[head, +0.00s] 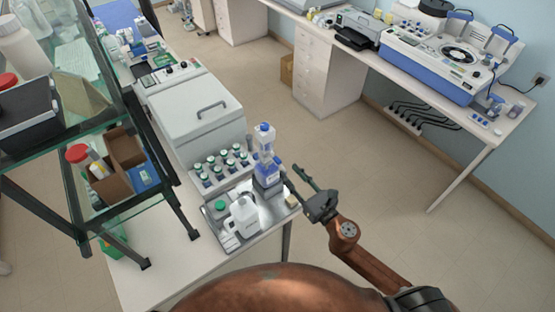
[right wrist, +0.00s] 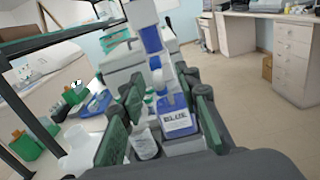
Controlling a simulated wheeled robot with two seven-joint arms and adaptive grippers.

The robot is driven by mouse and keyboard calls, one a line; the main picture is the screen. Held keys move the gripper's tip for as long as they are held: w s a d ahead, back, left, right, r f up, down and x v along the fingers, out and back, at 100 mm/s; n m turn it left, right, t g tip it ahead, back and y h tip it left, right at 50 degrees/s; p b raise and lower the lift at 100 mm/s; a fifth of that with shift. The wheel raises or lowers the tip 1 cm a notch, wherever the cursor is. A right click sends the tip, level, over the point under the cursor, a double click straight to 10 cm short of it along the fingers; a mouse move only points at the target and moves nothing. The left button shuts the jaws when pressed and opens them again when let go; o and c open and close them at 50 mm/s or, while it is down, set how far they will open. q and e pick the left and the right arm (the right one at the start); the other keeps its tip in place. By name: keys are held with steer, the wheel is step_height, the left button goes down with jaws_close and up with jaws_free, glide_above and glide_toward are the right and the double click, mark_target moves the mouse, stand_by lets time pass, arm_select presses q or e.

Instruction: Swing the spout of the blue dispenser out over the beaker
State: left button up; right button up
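The blue dispenser (head: 266,172) stands upright at the right end of the bench, with a clear upper part and a blue-and-white top. In the right wrist view its labelled blue body (right wrist: 178,121) shows between the fingers. A small pale vessel with markings, apparently the beaker (right wrist: 145,142), stands left of it; I cannot pick it out clearly in the head view. The spout's direction is too small to tell. My right gripper (head: 290,175) is open, just right of the dispenser, its fingers (right wrist: 165,105) spread; no grip on it shows. My left gripper is not in view.
A metal tray (head: 215,212) holds a white bottle (head: 244,218). A rack of several green-capped bottles (head: 218,168) stands behind it, and a white box with a handle (head: 195,110) beyond. A glass-shelved rack (head: 130,200) flanks the left. Open floor lies to the right.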

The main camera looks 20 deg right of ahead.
mark_target(280, 164)
steer(key=shift+w+a+n, duration=0.4)
steer(key=shift+w+a, duration=0.05)
steer(key=shift+w, duration=0.1)
steer(key=p+x, duration=0.1)
steer(key=x, duration=0.4)
steer(key=shift+w+a+p, duration=0.1)
steer(key=shift+p, duration=0.2)
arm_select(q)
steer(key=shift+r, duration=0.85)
arm_select(e)
steer(key=shift+w+a, duration=0.25)
steer(key=shift+w, duration=0.35)
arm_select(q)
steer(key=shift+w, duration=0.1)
arm_select(e)
steer(key=shift+c, duration=0.2)
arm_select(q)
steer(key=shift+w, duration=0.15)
arm_select(e)
jaws_close()
